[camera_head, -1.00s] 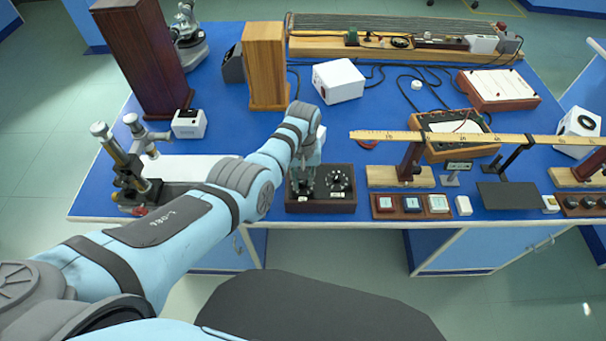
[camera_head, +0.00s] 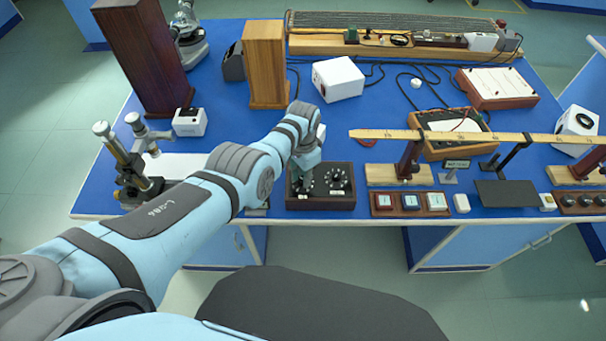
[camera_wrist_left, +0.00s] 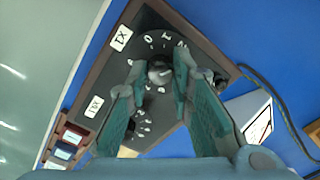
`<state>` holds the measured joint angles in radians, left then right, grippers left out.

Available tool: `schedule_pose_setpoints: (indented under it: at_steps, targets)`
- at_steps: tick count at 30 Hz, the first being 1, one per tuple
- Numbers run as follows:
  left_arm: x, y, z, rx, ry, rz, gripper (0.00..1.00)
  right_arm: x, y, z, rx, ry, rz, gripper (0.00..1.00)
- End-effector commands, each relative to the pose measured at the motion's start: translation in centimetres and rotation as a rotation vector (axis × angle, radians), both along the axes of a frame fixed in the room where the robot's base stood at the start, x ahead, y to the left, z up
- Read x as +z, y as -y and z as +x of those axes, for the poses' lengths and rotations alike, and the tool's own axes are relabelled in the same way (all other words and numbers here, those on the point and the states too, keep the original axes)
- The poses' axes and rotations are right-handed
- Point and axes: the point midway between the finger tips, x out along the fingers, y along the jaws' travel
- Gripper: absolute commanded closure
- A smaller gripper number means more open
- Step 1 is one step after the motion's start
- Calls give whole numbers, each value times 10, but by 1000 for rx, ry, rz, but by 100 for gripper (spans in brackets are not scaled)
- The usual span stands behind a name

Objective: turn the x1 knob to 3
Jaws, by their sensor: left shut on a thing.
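The x1 knob (camera_wrist_left: 159,71) is a small round knob on a dark panel in the wrist view, with a white X1 label (camera_wrist_left: 120,38) beside it. My left gripper (camera_wrist_left: 158,80) is shut on this knob, one finger on each side. In the head view the wood-framed dial box (camera_head: 322,203) stands near the table's front edge, and my left gripper (camera_head: 304,182) reaches down onto its left dial. The pointer's setting cannot be read. My right gripper is out of view.
A second dial (camera_head: 336,180) lies just right of the gripped one. Button boxes (camera_head: 410,210) and a wooden rule on stands (camera_head: 440,136) are farther right. A brass instrument (camera_head: 135,165) stands left, beyond my arm.

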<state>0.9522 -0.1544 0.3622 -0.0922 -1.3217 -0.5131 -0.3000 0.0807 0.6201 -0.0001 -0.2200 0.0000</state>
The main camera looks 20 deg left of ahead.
Motion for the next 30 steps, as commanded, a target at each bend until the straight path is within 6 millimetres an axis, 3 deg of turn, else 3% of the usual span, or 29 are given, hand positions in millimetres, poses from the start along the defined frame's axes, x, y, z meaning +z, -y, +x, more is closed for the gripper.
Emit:
schedule_pose_setpoints:
  at_steps: [12, 28, 29, 30]
  targets:
    - [0, 0, 1, -205, 3, 0, 100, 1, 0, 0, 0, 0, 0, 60]
    - [1, 0, 1, -235, 3, 0, 100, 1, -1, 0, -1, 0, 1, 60]
    - [1, 0, 1, -235, 3, 0, 78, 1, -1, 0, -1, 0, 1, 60]
    - [1, 0, 1, -235, 3, 0, 71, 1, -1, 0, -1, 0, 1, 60]
